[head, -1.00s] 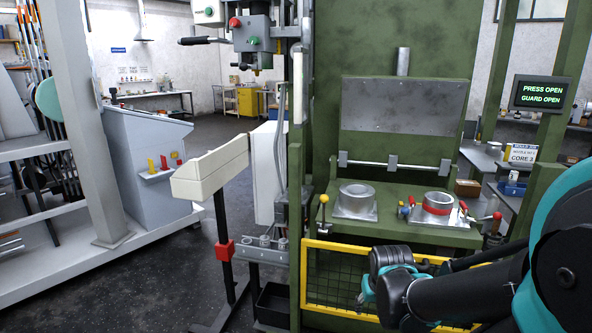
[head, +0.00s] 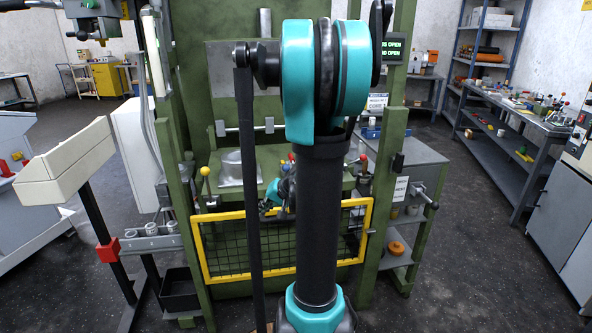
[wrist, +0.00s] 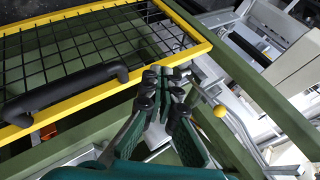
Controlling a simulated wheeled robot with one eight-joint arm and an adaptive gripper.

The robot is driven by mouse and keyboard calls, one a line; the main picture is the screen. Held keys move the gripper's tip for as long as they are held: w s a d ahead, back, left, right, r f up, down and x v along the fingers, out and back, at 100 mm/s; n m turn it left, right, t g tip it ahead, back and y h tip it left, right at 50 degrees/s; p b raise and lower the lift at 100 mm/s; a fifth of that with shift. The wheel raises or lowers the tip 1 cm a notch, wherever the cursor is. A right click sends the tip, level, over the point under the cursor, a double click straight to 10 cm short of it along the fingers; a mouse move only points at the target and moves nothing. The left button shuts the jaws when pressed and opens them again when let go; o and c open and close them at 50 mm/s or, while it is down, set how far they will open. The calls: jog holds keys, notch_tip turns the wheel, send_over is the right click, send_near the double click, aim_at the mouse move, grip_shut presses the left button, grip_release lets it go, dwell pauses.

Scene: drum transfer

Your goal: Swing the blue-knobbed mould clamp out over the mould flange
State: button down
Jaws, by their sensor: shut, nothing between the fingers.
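The press (head: 183,110) stands ahead with a bare flanged mould part (head: 232,170) on the left of its green bed. My upright arm hides most of the right-hand mould and its flange. I cannot clearly make out the blue-knobbed clamp; only small coloured spots show beside my arm there. My gripper (wrist: 165,78) is shut and empty in the wrist view, close to the yellow-framed guard and apart from a yellow ball knob (wrist: 220,111) on its right. In the head view its teal and dark parts show just above the guard, left of my arm.
The yellow-framed mesh guard (head: 228,279) hangs low across the press front; its black handle (wrist: 65,92) shows in the wrist view. A yellow-knobbed lever (head: 205,172) stands left of the bed. A cream box on a post (head: 65,165) is at left. Floor at right is clear.

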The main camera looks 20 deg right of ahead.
jog(key=w+d+r+m+t, duration=0.1)
jog(key=w+d+m+t, duration=0.15)
jog(key=d, duration=0.75)
jog(key=w+d+r+m+t, duration=0.1)
jog(key=w+d+m+t, duration=0.2)
jog(key=d, duration=0.7)
jog(key=w+d+r+m+t, duration=0.1)
jog(key=w+d+m+t, duration=0.3)
jog(key=d, duration=0.6)
jog(key=w+a+f+n, duration=0.2)
jog(key=w+a, duration=0.4)
jog(key=w, duration=0.5)
jog(key=shift+w+a+f+g, duration=0.25)
jog(key=shift+w+a+g, duration=0.05)
jog(key=shift+w+g, duration=0.15)
jog(key=shift+n, duration=0.25)
jog(key=shift+a, duration=0.15)
jog(key=shift+a+h, duration=0.25)
jog(key=shift+h, duration=0.15)
